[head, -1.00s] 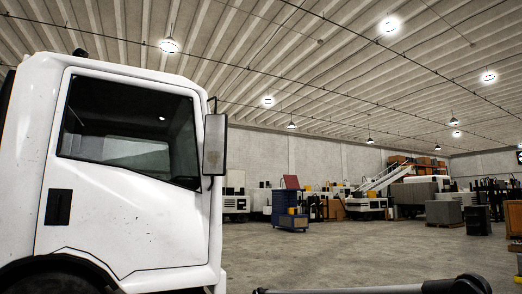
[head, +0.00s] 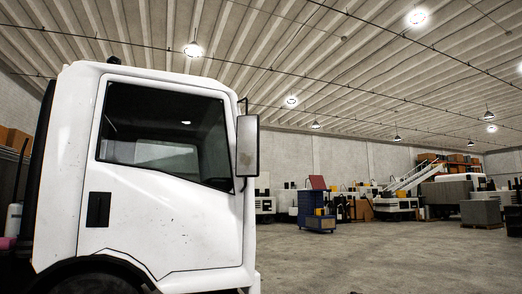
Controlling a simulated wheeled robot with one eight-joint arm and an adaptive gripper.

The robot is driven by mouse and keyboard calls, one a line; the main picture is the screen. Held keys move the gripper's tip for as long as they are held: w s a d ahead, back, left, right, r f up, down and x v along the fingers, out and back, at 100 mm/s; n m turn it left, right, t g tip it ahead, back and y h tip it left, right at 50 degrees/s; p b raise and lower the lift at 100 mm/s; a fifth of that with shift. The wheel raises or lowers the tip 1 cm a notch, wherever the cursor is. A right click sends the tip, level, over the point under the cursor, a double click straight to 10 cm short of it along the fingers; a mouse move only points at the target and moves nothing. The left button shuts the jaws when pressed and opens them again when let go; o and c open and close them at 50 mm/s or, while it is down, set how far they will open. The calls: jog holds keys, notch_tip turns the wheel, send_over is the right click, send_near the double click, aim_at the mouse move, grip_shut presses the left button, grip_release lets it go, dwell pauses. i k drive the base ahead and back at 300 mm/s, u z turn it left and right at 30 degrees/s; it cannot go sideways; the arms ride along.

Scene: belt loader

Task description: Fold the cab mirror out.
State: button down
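The cab mirror (head: 247,146) is a tall rectangular plate on a dark bracket at the front edge of the white truck cab (head: 165,225). Its pale face shows toward me, and it stands upright just ahead of the side window (head: 163,135). The cab door fills the left half of the head view. My gripper is not in view. I see nothing touching the mirror.
Open concrete floor (head: 375,262) lies to the right of the cab. A blue cart (head: 317,212) stands farther back. Belt loaders, stairs (head: 414,178) and grey crates (head: 480,212) line the far side. Shelving with boxes (head: 18,142) shows at the far left.

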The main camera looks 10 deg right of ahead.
aim_at(247, 165)
jog(key=z, duration=0.05)
jog(key=i, duration=1)
jog(key=u, duration=0.05)
jog(key=k, duration=0.65)
jog(key=u, duration=0.45)
jog(key=i, duration=1.75)
jog(key=z, duration=0.7)
jog(key=i, duration=0.45)
jog(key=z, duration=0.35)
